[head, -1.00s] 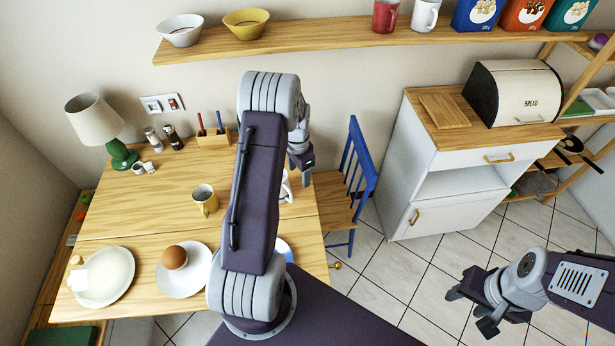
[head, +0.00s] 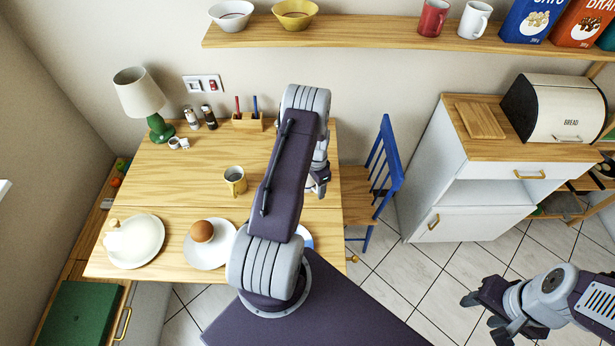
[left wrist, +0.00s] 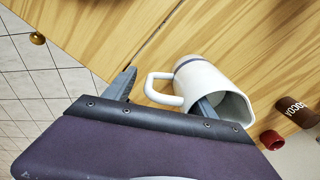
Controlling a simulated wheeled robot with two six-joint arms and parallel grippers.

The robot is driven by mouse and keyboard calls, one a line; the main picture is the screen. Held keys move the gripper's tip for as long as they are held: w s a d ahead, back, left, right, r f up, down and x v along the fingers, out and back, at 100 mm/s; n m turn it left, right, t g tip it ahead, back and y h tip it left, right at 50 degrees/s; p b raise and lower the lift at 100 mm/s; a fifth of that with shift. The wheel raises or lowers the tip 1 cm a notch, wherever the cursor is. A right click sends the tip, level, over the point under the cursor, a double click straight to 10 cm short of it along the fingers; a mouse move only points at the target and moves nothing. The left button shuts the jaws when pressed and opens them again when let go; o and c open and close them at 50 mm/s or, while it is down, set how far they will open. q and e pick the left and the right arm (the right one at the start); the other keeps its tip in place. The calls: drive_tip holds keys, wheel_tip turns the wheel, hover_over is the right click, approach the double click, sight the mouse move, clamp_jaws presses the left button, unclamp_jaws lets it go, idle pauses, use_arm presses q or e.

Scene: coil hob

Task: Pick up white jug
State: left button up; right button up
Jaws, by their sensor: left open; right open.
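The white jug (left wrist: 215,85) lies across the left wrist view, its handle (left wrist: 163,88) towards the left and its open mouth towards the lower right. My left gripper (left wrist: 165,95) is open, with one finger left of the handle and the other overlapping the jug's mouth, seemingly inside it. I cannot tell whether either finger touches the jug. In the head view my left gripper (head: 320,184) is over the right side of the table, and my arm mostly hides the jug. My right gripper (head: 488,318) is open and empty over the floor at lower right.
A cocoa container (left wrist: 296,110) lies near the jug's mouth in the wrist view. A blue chair (head: 388,165) stands right of the table.

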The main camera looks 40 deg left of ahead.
use_arm(q)
wheel_tip(320, 180, down, 3)
drive_tip(key=shift+w+r, duration=0.15)
drive_tip(key=shift+r, duration=0.1)
drive_tip(key=shift+c, duration=1)
clamp_jaws()
drive_tip(key=shift+a+r, duration=0.1)
drive_tip(key=shift+r, duration=0.1)
drive_tip(key=shift+r, duration=0.2)
drive_tip(key=shift+r+b, duration=0.3)
drive_tip(key=shift+r, duration=1.4)
drive_tip(key=s+d+r+b, duration=0.1)
drive_tip(key=s+d+r, duration=0.1)
drive_tip(key=d, duration=0.3)
drive_tip(key=s+d+r, duration=0.3)
drive_tip(key=d+r, duration=0.1)
drive_tip(key=d, duration=0.1)
drive_tip(key=shift+d+r+b, duration=0.35)
drive_tip(key=shift+r, duration=0.05)
